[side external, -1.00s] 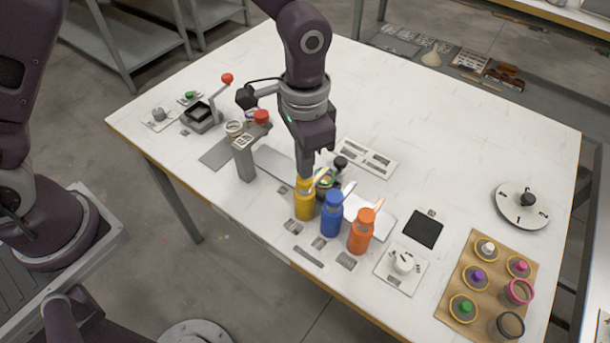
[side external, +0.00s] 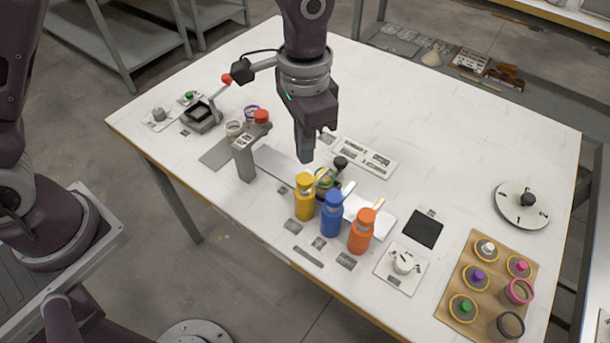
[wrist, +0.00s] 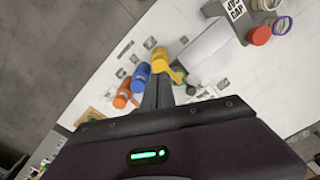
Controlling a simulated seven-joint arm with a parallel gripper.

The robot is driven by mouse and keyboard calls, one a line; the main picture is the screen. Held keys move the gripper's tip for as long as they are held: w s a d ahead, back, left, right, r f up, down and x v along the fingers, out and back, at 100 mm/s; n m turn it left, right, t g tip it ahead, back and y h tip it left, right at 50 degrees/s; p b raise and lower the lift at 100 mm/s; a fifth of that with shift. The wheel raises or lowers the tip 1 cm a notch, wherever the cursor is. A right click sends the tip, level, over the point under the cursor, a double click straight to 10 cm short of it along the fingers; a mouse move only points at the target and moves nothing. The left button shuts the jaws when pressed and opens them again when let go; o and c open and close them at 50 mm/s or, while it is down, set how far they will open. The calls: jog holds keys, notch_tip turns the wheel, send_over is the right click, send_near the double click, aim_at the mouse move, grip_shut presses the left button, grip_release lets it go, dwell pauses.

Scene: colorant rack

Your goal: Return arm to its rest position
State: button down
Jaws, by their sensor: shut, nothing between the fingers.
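My gripper (side external: 305,157) is shut and empty. In the side external view it hangs pointing down above the table, just behind and above the yellow bottle (side external: 305,198), apart from it. In the wrist view the closed fingers of my gripper (wrist: 158,80) point toward the bottles. A blue bottle (side external: 332,215) and an orange bottle (side external: 362,232) stand upright in a row with the yellow one. They also show in the wrist view as yellow (wrist: 160,62), blue (wrist: 141,74) and orange (wrist: 123,92).
A grey stand (side external: 243,160) with a red-capped item (side external: 261,117) is left of my gripper. A lever device (side external: 202,113) is farther left. A wooden board (side external: 511,288) with several coloured-knob pots and a numbered dial (side external: 521,215) are at right. The table's back right is clear.

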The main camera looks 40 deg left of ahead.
jog(key=s+a+r+n+t, duration=0.2)
jog(key=s+a+r, duration=0.1)
jog(key=a+r, duration=0.5)
jog(key=s+a+r+n+t, duration=0.1)
jog(key=s+a+r+n, duration=0.1)
jog(key=s, duration=0.6)
jog(key=s+a+r+n+t, duration=0.2)
jog(key=s+a+r, duration=0.3)
jog(key=s, duration=0.3)
jog(key=shift+s+a+t, duration=0.2)
jog(key=shift+a+t, duration=0.1)
jog(key=shift+a, duration=0.4)
